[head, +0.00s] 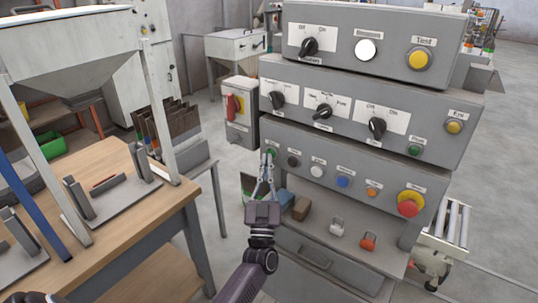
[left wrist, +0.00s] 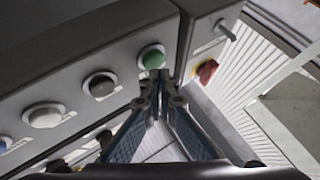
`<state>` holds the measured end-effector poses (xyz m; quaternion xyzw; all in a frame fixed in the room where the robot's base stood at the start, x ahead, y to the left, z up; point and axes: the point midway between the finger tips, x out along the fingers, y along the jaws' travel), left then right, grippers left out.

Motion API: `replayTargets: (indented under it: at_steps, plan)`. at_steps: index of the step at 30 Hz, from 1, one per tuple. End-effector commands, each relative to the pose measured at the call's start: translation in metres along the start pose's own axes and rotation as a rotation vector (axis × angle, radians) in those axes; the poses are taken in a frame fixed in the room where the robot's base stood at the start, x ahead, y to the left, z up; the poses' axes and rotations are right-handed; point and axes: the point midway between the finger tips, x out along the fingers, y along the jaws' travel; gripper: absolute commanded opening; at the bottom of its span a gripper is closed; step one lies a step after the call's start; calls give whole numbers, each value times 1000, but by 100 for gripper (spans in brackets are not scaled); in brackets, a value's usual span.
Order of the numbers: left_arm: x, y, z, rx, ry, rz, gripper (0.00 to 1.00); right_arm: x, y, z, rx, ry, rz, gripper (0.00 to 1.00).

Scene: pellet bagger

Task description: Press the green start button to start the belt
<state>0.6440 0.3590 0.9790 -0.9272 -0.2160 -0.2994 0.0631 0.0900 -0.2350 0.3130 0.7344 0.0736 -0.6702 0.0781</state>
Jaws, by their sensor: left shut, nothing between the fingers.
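The green start button (head: 271,151) is at the left end of the lowest row on the grey control panel (head: 330,163). In the left wrist view the round green button (left wrist: 152,56) shows just beyond my fingertips. My left gripper (head: 268,160) is in front of the panel's left end, fingers pointing at the button and partly covering it. In the left wrist view the fingertips (left wrist: 160,76) are together and empty, overlapping the button's lower edge. I cannot tell whether they touch it.
Beside the green button are black (head: 293,161), white (head: 317,172) and blue (head: 342,181) buttons. A red emergency-type button (head: 411,203) is at the right end. A red-handled switch box (head: 240,108) stands left of the panel. A wooden table (head: 150,210) is at the left.

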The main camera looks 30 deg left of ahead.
Motion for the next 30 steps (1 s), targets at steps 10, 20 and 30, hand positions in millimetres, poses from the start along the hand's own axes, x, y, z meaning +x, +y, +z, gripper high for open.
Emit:
replayTargets:
  at_steps: [10, 20, 30]
  plan:
    - [1, 0, 1, 0, 0, 0, 0, 1, 1, 0, 0, 0, 1, 52]
    - [6, 4, 5, 0, 0, -1, 0, 5, 1, 0, 0, 0, 1, 52]
    - [7, 5, 5, 0, -1, 0, 0, 6, 1, 0, -1, 0, 1, 52]
